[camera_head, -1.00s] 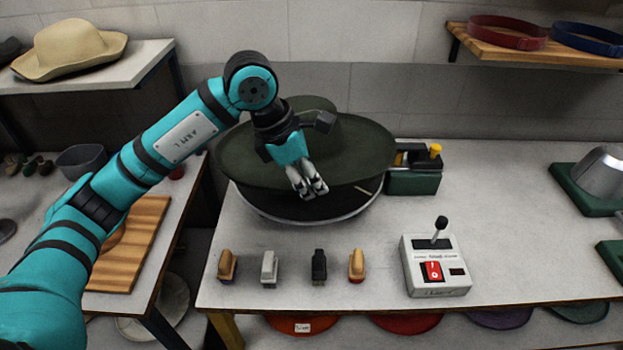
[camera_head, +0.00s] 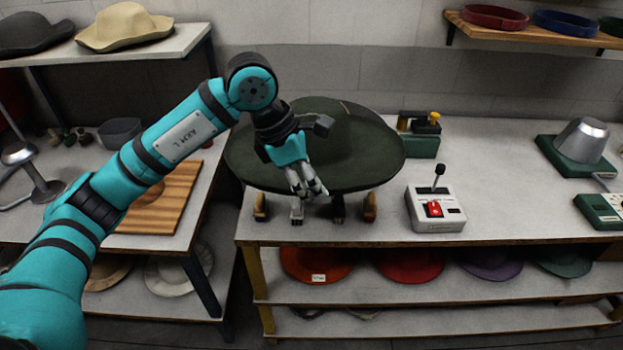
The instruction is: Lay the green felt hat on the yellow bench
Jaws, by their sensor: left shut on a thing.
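The dark green felt hat (camera_head: 360,160), wide-brimmed, is in the middle of the view. My left gripper (camera_head: 309,188) is shut on its near brim and holds it. The hat appears raised over a grey-topped bench (camera_head: 500,190) with yellow legs (camera_head: 257,285). This is the only bench with yellow showing on its frame. The hat hides the round press part behind it and part of several small brushes (camera_head: 369,208). My right gripper is not in view.
A control box with a lever and red switch (camera_head: 436,209) stands right of the hat. A green unit with a yellow knob (camera_head: 420,140) is behind it. A metal dome on a green base (camera_head: 583,141) is at right. The left table holds a wooden board (camera_head: 165,200).

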